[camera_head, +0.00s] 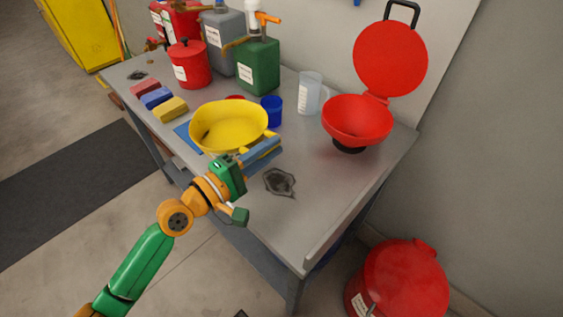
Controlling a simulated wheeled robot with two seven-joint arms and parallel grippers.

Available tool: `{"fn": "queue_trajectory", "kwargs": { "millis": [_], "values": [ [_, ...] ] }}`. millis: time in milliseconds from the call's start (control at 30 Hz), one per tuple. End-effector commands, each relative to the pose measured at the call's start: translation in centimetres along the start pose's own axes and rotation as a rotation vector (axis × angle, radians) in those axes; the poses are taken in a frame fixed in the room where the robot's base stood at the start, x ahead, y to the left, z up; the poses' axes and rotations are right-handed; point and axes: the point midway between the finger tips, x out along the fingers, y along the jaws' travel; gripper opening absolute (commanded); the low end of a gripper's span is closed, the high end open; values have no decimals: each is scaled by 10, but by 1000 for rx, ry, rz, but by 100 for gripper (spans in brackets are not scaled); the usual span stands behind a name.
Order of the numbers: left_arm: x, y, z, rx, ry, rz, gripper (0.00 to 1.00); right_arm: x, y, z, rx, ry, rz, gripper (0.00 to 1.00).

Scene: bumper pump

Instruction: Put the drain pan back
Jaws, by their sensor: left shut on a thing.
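The drain pan is most likely the round yellow pan (228,127), near the middle of the bench. My left gripper (262,150) is at the pan's near right edge, shut on the yellow pan there. The fingers hide part of that edge. The pan looks upright and open at the top. A blue flat patch (187,134) shows at its left side on the bench. I cannot tell whether the pan touches the bench. My right gripper is not in view.
On the grey bench (330,195) stand a red open-lidded bowl (357,121), a clear jug (311,94), a blue cup (271,111), a green pump can (258,66), a red can (189,65) and coloured blocks (157,97). A dark stain (280,182) marks the clear front right.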

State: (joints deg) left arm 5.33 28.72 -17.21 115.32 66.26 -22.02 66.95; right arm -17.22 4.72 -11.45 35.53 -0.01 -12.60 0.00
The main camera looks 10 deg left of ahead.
Motion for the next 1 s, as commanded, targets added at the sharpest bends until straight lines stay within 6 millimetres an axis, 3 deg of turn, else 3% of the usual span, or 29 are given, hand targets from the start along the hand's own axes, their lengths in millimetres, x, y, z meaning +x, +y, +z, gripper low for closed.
{"fn": "queue_trajectory", "kwargs": {
  "millis": [33,100,333,433,733,767,867,1000],
  "values": [
    [7,-18,3,-4,-1,-1,0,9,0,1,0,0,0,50],
    [14,-32,7,0,-1,-2,0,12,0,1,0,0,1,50],
    [28,-58,14,2,0,-3,0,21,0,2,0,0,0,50],
    [27,-84,8,5,1,-4,0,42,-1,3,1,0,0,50],
    [26,-84,8,2,1,-3,0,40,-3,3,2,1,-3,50],
    [26,-85,8,1,1,-4,22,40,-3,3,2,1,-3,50],
    [26,-84,8,1,1,-4,49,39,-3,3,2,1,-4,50],
    [26,-84,8,1,1,-4,50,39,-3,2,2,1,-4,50]
  ]
}}
